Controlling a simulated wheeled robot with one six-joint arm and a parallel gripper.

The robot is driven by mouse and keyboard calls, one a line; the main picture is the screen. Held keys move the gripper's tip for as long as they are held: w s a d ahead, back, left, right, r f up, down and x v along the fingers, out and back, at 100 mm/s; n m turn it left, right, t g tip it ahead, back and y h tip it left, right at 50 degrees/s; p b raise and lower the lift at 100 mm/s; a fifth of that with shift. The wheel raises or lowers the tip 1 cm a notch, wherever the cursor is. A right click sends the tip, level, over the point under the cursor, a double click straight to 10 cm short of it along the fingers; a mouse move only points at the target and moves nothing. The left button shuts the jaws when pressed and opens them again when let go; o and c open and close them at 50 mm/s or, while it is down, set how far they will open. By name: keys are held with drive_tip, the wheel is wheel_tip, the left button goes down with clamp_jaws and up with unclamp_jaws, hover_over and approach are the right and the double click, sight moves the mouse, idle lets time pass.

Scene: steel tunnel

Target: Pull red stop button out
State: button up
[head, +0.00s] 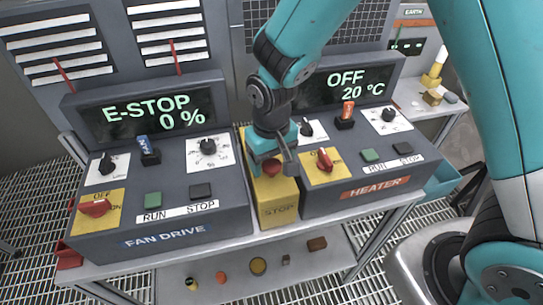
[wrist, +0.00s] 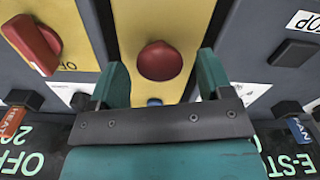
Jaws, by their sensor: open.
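My gripper (head: 272,160) is right at the button in the head view. In the wrist view my gripper's two teal fingers (wrist: 162,80) are apart, one on each side just below the button. The gripper is open, and I cannot tell whether a finger touches the button. The fan drive display (head: 157,112) reads E-STOP 0 %.
The fan drive box (head: 150,232) has a red switch (head: 95,208), a dial and RUN and STOP keys. The heater box (head: 372,188) has a red switch (head: 325,159) close to my gripper's right; its display (head: 343,88) reads OFF 20 °C. Small objects lie on the lower shelf (head: 270,283).

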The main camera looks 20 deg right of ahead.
sight(272, 164)
drive_tip(key=shift+c, duration=0.3)
drive_tip(key=c, duration=1.2)
drive_tip(key=shift+r+p, duration=0.5)
drive_tip(key=shift+r, duration=0.35)
drive_tip(key=shift+c, duration=0.2)
drive_tip(key=o, duration=1.3)
drive_tip(key=shift+f, duration=0.1)
wheel_tip(272, 164, up, 18)
drive_tip(key=b, duration=0.4)
drive_tip(key=shift+f, duration=0.25)
drive_tip(key=shift+s, duration=0.1)
